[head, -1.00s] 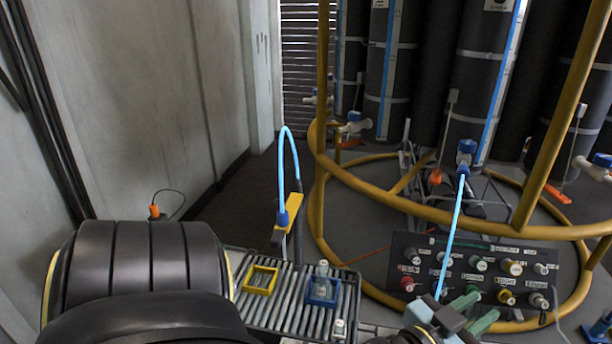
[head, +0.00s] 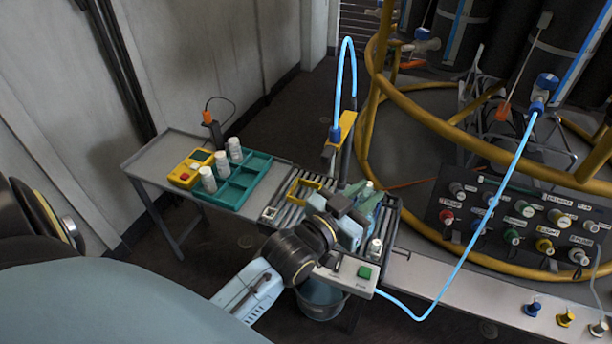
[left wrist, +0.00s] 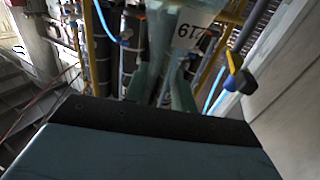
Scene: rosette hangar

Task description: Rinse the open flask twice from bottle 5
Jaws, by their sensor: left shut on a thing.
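The clear flask (head: 369,187) shows its narrow top above the roller rack, at the fingers of my left gripper (head: 355,203). The gripper is shut on it; its green fingers also show in the left wrist view (left wrist: 160,85), beside a white label with digits. The fingers hide most of the flask, and whether its base touches the blue holder cannot be told. Several white-capped bottles (head: 208,180) stand in and beside the green tray (head: 254,177); their numbers are too small to read. A small capped bottle (head: 375,249) stands at the rack's near right end. My right gripper is not identifiable.
An empty yellow frame (head: 293,186) sits on the roller rack. A blue hose (head: 347,45) arches above a yellow bracket (head: 345,128) behind it. A box with a green button (head: 364,272) and a bucket (head: 318,312) are in front. A valve panel (head: 520,220) stands right.

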